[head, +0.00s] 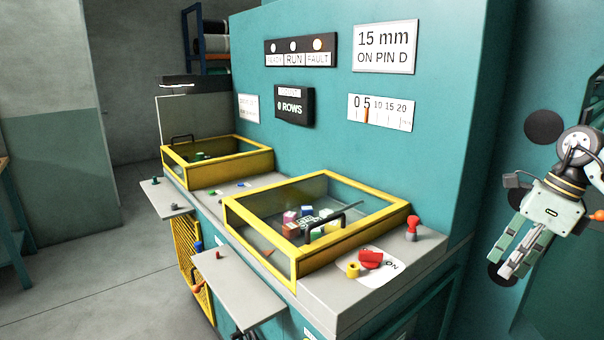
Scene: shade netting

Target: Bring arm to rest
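My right arm comes in from the right edge. Its pale green gripper (502,268) hangs in front of the teal wall, right of the machine, with its fingers pointing down and left. The two fingers look parallel with a gap between them, and I see nothing held there. The gripper is apart from the machine counter (345,312) in the picture. My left gripper is not in view.
Two yellow-framed clear boxes (235,218) sit on the counter; the nearer holds small coloured blocks. A red knob (371,260) and a red-topped lever (412,229) stand near the right end. Grey side shelves (240,288) jut out left. Floor at left is open.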

